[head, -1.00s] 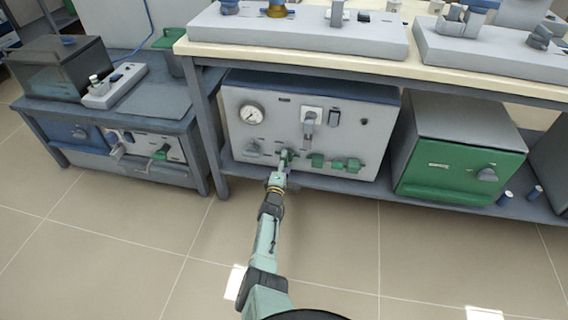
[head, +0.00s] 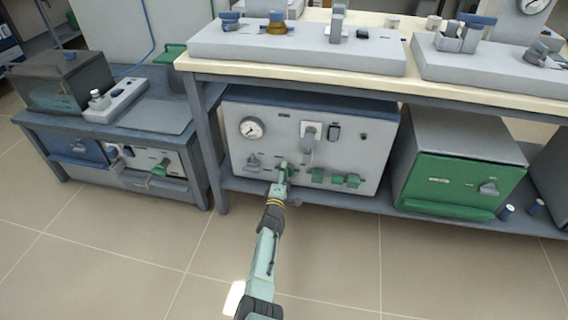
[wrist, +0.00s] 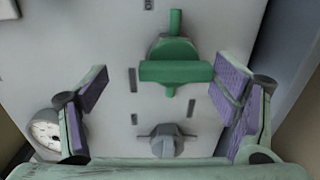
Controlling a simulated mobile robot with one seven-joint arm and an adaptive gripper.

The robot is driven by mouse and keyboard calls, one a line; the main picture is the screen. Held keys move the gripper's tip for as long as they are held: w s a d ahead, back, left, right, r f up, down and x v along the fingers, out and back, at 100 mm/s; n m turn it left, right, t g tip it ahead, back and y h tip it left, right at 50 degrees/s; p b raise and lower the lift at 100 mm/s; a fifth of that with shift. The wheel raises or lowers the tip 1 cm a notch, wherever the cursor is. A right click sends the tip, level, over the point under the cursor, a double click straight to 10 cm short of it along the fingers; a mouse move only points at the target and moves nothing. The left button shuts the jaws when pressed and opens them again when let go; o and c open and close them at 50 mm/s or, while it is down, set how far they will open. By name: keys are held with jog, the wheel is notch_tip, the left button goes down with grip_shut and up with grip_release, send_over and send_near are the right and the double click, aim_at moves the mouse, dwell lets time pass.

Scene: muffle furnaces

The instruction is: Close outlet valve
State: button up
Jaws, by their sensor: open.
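A white front panel (head: 355,150) on the lower shelf carries several valves. A green valve (head: 283,168) sits low on it, just beyond my gripper (head: 280,186). In the wrist view the green valve (wrist: 176,70) has a wide crosswise bar and a narrow stem. Which valve is the outlet cannot be read.
A grey knob (wrist: 167,141) lies close to the green valve. More green valves (head: 335,179) stand to its right, and a gauge (head: 251,128) is at upper left. The worktop edge (head: 300,72) overhangs above. A green-fronted box (head: 455,183) stands right. The floor in front is clear.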

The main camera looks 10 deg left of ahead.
jog(key=shift+o, duration=0.2)
jog(key=r, duration=0.8)
jog(key=shift+w+a, duration=0.1)
jog(key=shift+a, duration=0.2)
jog(key=shift+d+r, duration=0.15)
jog(key=shift+r, duration=0.45)
jog(key=shift+f, duration=0.3)
jog(key=shift+s+r+p, duration=0.15)
jog(key=shift+s+p, duration=0.35)
jog(key=shift+p, duration=0.3)
jog(key=shift+c, duration=0.2)
jog(key=s+f+p, duration=0.1)
jog(key=s+p, duration=1)
jog(key=p, duration=0.3)
jog(key=shift+s+p, duration=0.35)
